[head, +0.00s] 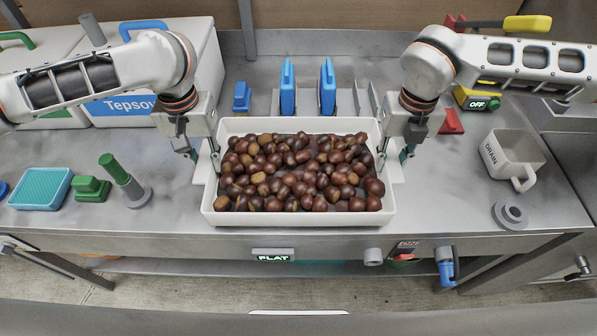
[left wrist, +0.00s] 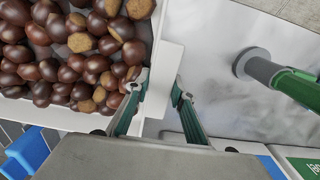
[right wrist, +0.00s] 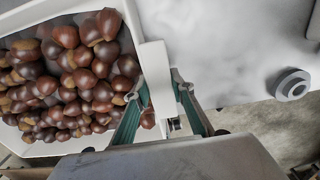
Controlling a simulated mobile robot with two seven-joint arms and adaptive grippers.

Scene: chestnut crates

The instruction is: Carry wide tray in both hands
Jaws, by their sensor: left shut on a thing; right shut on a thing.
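A wide white tray (head: 300,219) full of brown chestnuts (head: 300,172) is at the middle of the metal bench in the head view. My left gripper (head: 204,158) is shut on the tray's left side. In the left wrist view its fingers (left wrist: 160,98) sit on either side of the white handle ledge (left wrist: 168,62). My right gripper (head: 393,157) is shut on the tray's right side. In the right wrist view its fingers (right wrist: 163,92) straddle the other ledge (right wrist: 155,62). The tray looks level. I cannot tell whether its underside touches the bench.
Blue upright blocks (head: 288,88) stand behind the tray. A white DRAIN container (head: 512,158) and a grey ring (head: 510,215) are at the right. A green-handled tool (head: 122,178), a green block (head: 91,188) and a teal-topped dish (head: 41,188) are at the left. A FLAT label (head: 272,256) is on the bench front.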

